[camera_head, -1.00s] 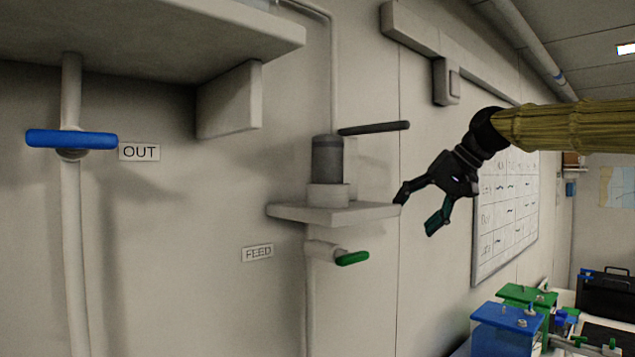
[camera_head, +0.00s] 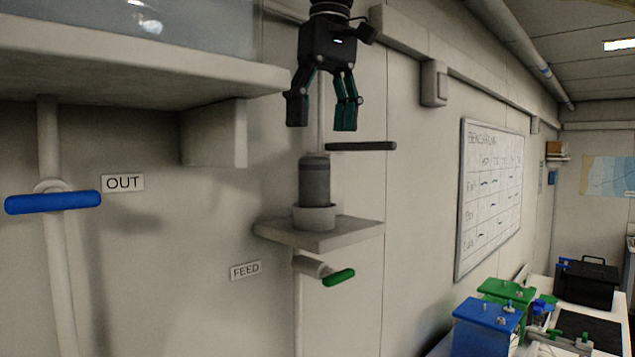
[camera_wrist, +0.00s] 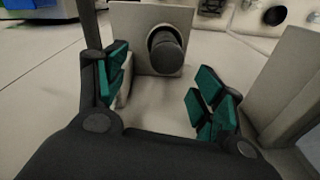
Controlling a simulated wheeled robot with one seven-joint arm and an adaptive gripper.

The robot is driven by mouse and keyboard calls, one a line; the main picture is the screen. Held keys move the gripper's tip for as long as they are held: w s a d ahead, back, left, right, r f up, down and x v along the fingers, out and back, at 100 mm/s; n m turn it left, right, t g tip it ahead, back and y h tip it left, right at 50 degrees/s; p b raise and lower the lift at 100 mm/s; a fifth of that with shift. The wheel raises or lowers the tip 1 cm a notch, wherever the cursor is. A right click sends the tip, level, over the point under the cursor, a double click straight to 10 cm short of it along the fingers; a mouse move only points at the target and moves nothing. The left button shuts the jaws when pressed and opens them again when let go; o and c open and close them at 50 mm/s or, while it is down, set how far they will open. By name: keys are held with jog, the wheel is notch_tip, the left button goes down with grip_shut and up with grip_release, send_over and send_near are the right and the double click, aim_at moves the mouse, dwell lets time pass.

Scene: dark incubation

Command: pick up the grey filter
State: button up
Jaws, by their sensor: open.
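The grey filter (camera_head: 314,181) is a dark grey cylinder standing upright in a pale round cup (camera_head: 314,217) on a small wall shelf (camera_head: 350,233). My gripper (camera_head: 322,128) hangs above the filter, pointing down, with its fingers apart and nothing between them. In the wrist view, my gripper (camera_wrist: 160,95) shows green pads spread wide, and the filter (camera_wrist: 167,52) lies beyond the fingertips, between their lines and toward the top of the picture. The filter's top is apart from the fingers.
A dark bar (camera_head: 361,146) sticks out just right of the filter's top. A thick ledge (camera_head: 140,75) with a bracket (camera_head: 213,135) is at upper left. A green-handled valve (camera_head: 338,277) sits below the shelf. Blue (camera_head: 487,325) and green boxes stand at lower right.

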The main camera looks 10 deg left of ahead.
aim_at(315, 187)
jog(key=shift+s+a+f+h, duration=0.2)
jog(key=shift+s+f+h, duration=0.05)
jog(key=shift+s+h, duration=0.15)
jog(key=shift+f, duration=0.3)
notch_tip(315, 187, down, 4)
jog(key=shift+d+p, duration=0.1)
jog(key=shift+p, duration=0.45)
jog(key=shift+a+f+p, duration=0.2)
jog(key=shift+f+p, duration=0.55)
jog(key=shift+f, duration=0.85)
jog(key=shift+a+f+p, duration=0.2)
jog(key=shift+f+p, duration=0.55)
jog(key=shift+f, duration=0.8)
jog(key=c, duration=1.2)
